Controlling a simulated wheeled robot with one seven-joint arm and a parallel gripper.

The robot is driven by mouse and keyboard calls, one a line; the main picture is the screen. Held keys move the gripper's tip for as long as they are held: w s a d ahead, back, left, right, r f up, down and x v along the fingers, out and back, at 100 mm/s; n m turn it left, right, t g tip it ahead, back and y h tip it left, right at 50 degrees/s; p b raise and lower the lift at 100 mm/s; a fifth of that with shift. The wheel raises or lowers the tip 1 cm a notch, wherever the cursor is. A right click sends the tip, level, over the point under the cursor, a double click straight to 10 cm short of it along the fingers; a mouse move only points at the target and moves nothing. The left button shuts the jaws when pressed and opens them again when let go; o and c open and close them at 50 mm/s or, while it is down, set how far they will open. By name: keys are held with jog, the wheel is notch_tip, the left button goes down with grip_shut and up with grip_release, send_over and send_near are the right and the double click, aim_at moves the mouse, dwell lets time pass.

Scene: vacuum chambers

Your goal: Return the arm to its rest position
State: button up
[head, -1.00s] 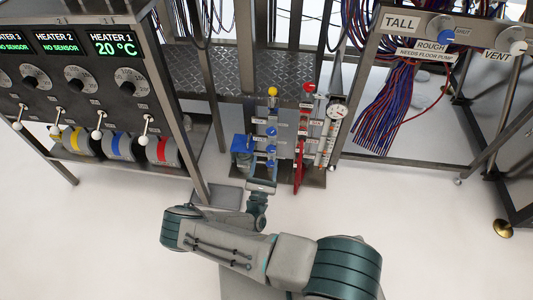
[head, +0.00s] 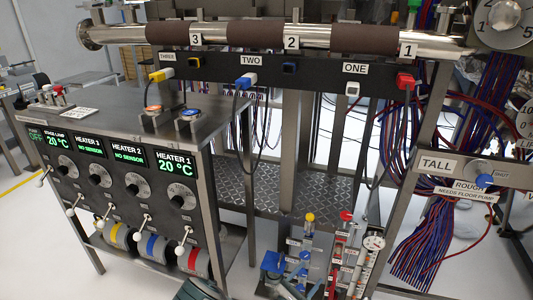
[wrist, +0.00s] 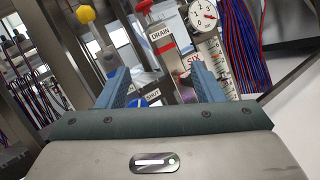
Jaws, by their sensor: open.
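My gripper (wrist: 160,88) is open, with its two blue-grey fingers apart in the wrist view and nothing held between them. Beyond the fingers stand a red-handled column labelled DRAIN (wrist: 161,38), a round pressure gauge (wrist: 202,15) and a label reading SHUT (wrist: 153,94). A yellow knob (wrist: 85,14) is at the upper left. In the head view a teal part of my arm (head: 197,290) shows at the bottom edge, and most of the arm is out of frame. Whether the fingers touch anything is hard to tell.
In the head view, the valve panel with blue knobs (head: 305,257) stands low in the centre. The heater cabinet (head: 120,155) is at left, a steel pipe with brown sleeves (head: 255,34) runs above, and red and blue cables (head: 430,250) hang at right. White floor is open at lower left.

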jog(key=s+d+r+m+g+y+p, duration=0.15)
jog(key=s+r+m+g+p, duration=0.3)
jog(key=r, duration=0.45)
jog(key=s+d+r+m+g+y+p, duration=0.1)
jog(key=s+d+r+m+g+p, duration=0.15)
jog(key=r+m+g, duration=0.55)
jog(key=s+d+r+m+g+y+p, duration=0.1)
jog(key=s+d+r+m+g+p, duration=0.25)
jog(key=r, duration=0.65)
jog(key=s+a+r+m+t+y+p, duration=0.1)
jog(key=s+r+y+p, duration=0.3)
jog(key=r, duration=0.7)
jog(key=s+a+r+m+t+y+p, duration=0.1)
jog(key=s+a+r+m+y+p, duration=0.2)
jog(key=r+p, duration=0.3)
jog(key=s+a+r+m+t+y+p, duration=0.2)
jog(key=s+r+y+p, duration=0.3)
jog(key=r, duration=1.1)
jog(key=shift+s+a, duration=0.15)
jog(key=shift+s, duration=0.4)
jog(key=shift+y, duration=0.25)
